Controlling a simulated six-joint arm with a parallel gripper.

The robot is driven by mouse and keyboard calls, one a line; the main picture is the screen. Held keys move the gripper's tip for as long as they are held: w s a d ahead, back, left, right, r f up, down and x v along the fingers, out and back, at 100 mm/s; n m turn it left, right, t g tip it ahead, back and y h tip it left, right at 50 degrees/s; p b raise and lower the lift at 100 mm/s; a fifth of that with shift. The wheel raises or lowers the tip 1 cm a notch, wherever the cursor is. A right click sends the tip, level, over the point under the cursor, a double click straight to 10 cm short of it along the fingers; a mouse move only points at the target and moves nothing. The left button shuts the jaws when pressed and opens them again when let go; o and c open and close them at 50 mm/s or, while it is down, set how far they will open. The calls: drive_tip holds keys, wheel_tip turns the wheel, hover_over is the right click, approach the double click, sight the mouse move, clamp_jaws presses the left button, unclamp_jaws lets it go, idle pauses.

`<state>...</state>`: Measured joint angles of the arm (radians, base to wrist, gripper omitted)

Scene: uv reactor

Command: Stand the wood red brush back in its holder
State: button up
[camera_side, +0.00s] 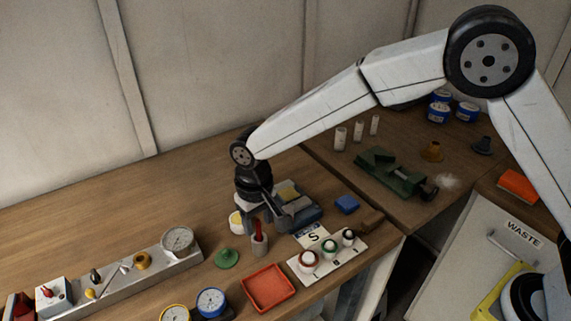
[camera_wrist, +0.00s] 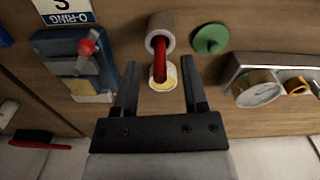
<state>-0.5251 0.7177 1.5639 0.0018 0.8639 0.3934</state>
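The red brush stands in a grey cylindrical holder. Its red handle (camera_side: 258,230) sticks up from the holder (camera_side: 260,245) in the side view. In the wrist view the handle (camera_wrist: 160,58) points from the holder (camera_wrist: 161,27) toward my gripper, about upright; its lower end is hidden inside. My gripper (camera_wrist: 160,62) is open, with one finger to each side of the handle's line and gaps on both sides. In the side view my gripper (camera_side: 267,217) is low, just above and behind the holder. The fingers hold nothing.
A green knobbed disc (camera_side: 227,258) and a white-yellow round piece (camera_wrist: 163,77) are close to the holder. A blue-grey fixture (camera_side: 300,206), a white ring board (camera_side: 328,255), a red tray (camera_side: 268,288) and a gauge rail (camera_side: 130,272) surround it. The back left bench is clear.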

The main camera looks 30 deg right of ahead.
drive_tip(key=shift+r, duration=3.9)
drive_tip(key=shift+d, duration=0.1)
drive_tip(key=s+d+f+t, duration=0.1)
drive_tip(key=s+d, duration=0.4)
drive_tip(key=d, duration=0.3)
drive_tip(key=s+d+f+m, duration=0.1)
drive_tip(key=s+d+f, duration=0.1)
drive_tip(key=s+d, duration=0.3)
drive_tip(key=s+d+f+t, duration=0.1)
drive_tip(key=s+d, duration=0.4)
drive_tip(key=d, duration=0.7)
drive_tip(key=shift+s+d+f+t, duration=0.15)
drive_tip(key=shift+s+f+t, duration=0.15)
drive_tip(key=shift+s, duration=0.1)
